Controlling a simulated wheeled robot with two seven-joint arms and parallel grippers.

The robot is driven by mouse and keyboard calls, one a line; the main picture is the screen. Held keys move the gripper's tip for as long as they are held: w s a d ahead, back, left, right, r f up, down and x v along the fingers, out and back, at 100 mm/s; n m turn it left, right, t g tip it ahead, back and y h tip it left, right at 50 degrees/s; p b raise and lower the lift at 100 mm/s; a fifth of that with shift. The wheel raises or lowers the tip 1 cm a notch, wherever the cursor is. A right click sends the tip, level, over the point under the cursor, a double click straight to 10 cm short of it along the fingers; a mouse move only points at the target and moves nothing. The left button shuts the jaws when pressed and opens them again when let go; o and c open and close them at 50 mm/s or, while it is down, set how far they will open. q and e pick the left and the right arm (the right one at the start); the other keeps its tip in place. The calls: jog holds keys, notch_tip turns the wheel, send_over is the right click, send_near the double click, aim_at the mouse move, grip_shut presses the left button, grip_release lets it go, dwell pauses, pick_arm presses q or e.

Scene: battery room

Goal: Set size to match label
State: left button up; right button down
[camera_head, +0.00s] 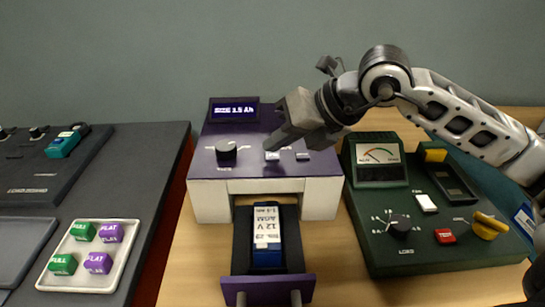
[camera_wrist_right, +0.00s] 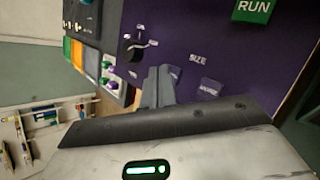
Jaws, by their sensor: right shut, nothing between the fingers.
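The purple-topped charger (camera_head: 215,185) stands in the middle of the table. Its display (camera_head: 234,110) seems to read 3.5 Ah; the small text before it is unclear. A black knob (camera_head: 226,152) sits on the left of its top, with two small buttons right of it: a left button (camera_head: 272,155) and a right button (camera_head: 303,156). A blue battery (camera_head: 267,240) with a white label reading 12 V AGM lies in the front drawer (camera_head: 268,288); its capacity digits are unclear. My right gripper (camera_head: 273,142) is shut and empty, its tips just above the left button.
A green tester (camera_head: 440,218) with a meter, dial and switches stands at the right. A pale tray (camera_head: 92,258) with green and purple blocks lies on the dark bench at the left. A black charger panel (camera_head: 45,165) lies behind it.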

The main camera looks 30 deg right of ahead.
aim_at(279, 157)
jog(key=shift+f+b, duration=0.4)
jog(key=shift+b, duration=0.05)
dwell(0.7)
jog(key=shift+r, duration=0.1)
jog(key=shift+r+p, duration=0.55)
jog(key=shift+r, duration=0.15)
notch_tip(279, 157, up, 5)
jog(key=p, duration=0.3)
jog(key=shift+p, duration=0.35)
dwell(0.7)
